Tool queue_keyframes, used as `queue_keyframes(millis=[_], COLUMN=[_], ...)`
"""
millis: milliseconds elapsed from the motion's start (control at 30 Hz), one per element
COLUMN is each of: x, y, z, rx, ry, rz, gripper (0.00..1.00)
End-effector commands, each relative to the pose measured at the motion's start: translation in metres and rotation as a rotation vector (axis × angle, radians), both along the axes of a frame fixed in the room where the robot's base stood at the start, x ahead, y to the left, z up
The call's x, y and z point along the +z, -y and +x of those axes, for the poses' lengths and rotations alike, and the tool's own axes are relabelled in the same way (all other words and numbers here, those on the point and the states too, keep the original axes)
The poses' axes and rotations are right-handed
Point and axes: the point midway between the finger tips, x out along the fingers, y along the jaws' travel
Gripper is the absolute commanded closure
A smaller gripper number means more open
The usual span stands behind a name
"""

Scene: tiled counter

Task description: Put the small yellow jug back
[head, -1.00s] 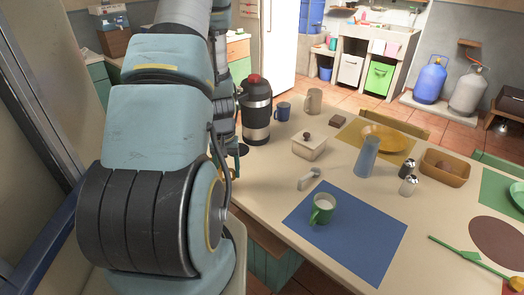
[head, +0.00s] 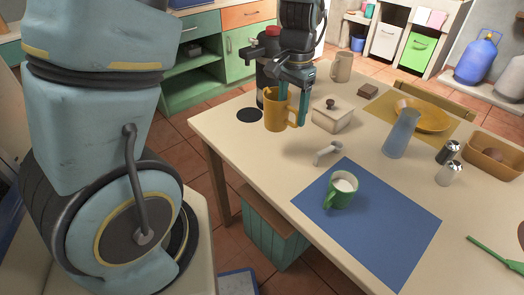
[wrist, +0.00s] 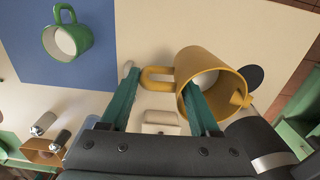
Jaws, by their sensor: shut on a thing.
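The small yellow jug (head: 276,113) is upright near the table's back left corner, beside a dark round disc (head: 249,115) on the tabletop. My gripper (head: 293,110) is shut on the jug at its handle side. In the wrist view the jug (wrist: 214,66) shows its open mouth, with one teal finger reaching into the mouth and the other beyond the handle. The disc also shows in the wrist view (wrist: 254,74), just past the jug's spout. I cannot tell whether the jug's base touches the table.
A dark flask (head: 261,90) stands behind the jug. A lidded white box (head: 332,119) and a beige mug (head: 342,67) are to the right. A green cup (head: 342,190) stands on the blue mat (head: 385,235). The left front tabletop is clear.

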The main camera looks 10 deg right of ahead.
Motion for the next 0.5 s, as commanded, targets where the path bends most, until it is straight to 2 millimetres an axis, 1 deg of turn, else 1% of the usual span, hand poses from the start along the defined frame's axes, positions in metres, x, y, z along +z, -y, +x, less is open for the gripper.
queue_keyframes(millis=[33, 133, 400, 500], x=[0.001, -0.003, -0.046, -0.054], y=[0.004, 0.008, 0.007, 0.008], z=[-0.005, -0.01, -0.011, -0.01], rx=[-0.021, -0.041, -0.042, -0.042], ry=[0.002, 0.0, -0.002, 0.0], rz=[0.001, 0.004, 0.007, 0.006], gripper=[1.0, 1.0, 1.0, 1.0])
